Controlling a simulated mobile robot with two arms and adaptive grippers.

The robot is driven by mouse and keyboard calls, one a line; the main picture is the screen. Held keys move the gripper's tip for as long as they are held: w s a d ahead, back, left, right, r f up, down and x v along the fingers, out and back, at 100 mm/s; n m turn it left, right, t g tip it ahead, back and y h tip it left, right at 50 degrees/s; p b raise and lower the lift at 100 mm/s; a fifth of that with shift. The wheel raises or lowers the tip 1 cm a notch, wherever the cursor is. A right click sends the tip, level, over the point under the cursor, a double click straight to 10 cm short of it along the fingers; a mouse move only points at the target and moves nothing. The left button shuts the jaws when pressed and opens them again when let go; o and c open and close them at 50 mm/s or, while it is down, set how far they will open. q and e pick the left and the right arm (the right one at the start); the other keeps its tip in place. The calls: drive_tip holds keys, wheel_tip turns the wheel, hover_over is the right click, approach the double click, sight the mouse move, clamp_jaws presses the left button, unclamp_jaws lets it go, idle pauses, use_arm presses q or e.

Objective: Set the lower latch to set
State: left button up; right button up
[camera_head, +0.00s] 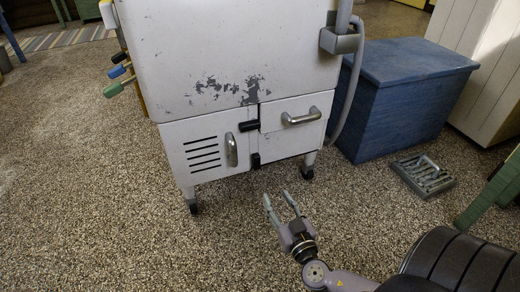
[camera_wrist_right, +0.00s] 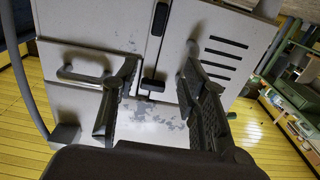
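The lower latch (camera_head: 256,160) is a small black piece at the bottom of the seam between the two front panels of the white washer (camera_head: 235,45). The upper latch (camera_head: 249,125) is black and lies sideways higher on that seam. In the right wrist view, turned upside down, the lower latch (camera_wrist_right: 160,18) is at the top, lengthwise along the seam, and the upper latch (camera_wrist_right: 152,85) is below it. My right gripper (camera_head: 278,198) is open and empty, in front of and apart from the washer. Its fingers (camera_wrist_right: 158,72) frame the upper latch in the wrist view. My left gripper is not in view.
The vented panel has an upright handle (camera_head: 231,150); the right panel has a sideways handle (camera_head: 301,117). A blue chest (camera_head: 400,95) stands right of the washer, with a grey metal grate (camera_head: 423,176) on the floor before it. The floor in front is mostly clear.

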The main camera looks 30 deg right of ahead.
sight(258, 160)
drive_tip(key=b+x, duration=0.1)
drive_tip(key=x, duration=0.4)
drive_tip(key=b+x, duration=0.1)
drive_tip(key=x, duration=0.5)
drive_tip(key=b+x, duration=0.1)
drive_tip(key=x, duration=0.5)
drive_tip(key=shift+d+f, duration=0.15)
drive_tip(key=shift+d, duration=0.25)
drive_tip(key=shift+c, duration=0.4)
clamp_jaws()
